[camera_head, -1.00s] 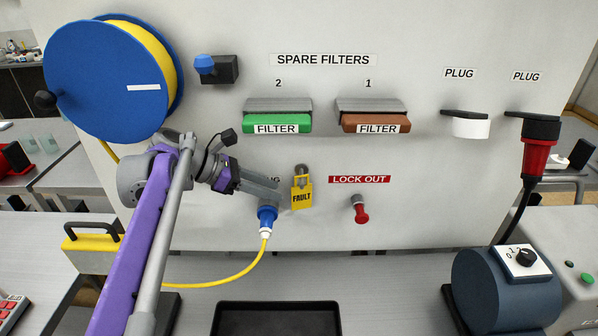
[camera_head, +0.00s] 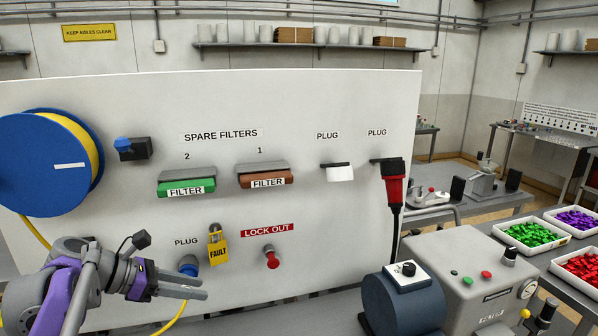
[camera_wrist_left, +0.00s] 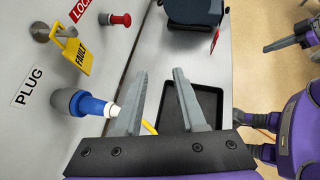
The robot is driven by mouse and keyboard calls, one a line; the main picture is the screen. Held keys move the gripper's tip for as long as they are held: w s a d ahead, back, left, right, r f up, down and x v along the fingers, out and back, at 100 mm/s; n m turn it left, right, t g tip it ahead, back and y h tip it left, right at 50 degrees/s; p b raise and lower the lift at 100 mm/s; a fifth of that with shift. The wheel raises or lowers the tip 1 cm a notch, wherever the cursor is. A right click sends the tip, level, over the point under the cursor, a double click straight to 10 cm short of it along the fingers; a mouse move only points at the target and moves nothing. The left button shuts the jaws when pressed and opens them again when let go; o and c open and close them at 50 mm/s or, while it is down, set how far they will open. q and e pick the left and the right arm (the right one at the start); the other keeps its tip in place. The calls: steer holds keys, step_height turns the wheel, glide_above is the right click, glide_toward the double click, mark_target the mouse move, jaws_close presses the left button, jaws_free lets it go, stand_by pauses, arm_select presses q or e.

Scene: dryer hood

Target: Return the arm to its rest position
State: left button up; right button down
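My left gripper (camera_head: 204,288) is at the lower left of the head view, in front of the white panel. Its two grey fingers are apart and empty, as the left wrist view (camera_wrist_left: 161,72) also shows. The blue plug (camera_head: 188,265) sits in the panel under the PLUG label, partly hidden behind the gripper. In the left wrist view the blue plug (camera_wrist_left: 85,105) lies just left of the fingers, outside them. My right gripper (camera_wrist_left: 272,47) shows small at the right edge of the left wrist view; its finger gap cannot be made out.
A blue reel (camera_head: 45,165) is at left. A dark blue motor (camera_head: 405,305) stands at lower right. A black tray (camera_wrist_left: 205,105) lies below the gripper.

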arm_select(q)
steer(key=s+d+f+m+y, duration=0.2)
steer(key=s+f+m+y, duration=0.2)
steer(key=s+f+m, duration=0.7)
steer(key=s+d+f+m+y, duration=0.2)
steer(key=s+f+m+y, duration=0.3)
steer(key=s+f+m, duration=0.6)
steer(key=shift+s+d+f+m+y, duration=0.15)
steer(key=shift+s+f+m+y, duration=0.3)
steer(key=shift+m, duration=0.65)
steer(key=shift+w+f, duration=0.1)
steer(key=shift+w, duration=0.05)
stand_by(1.2)
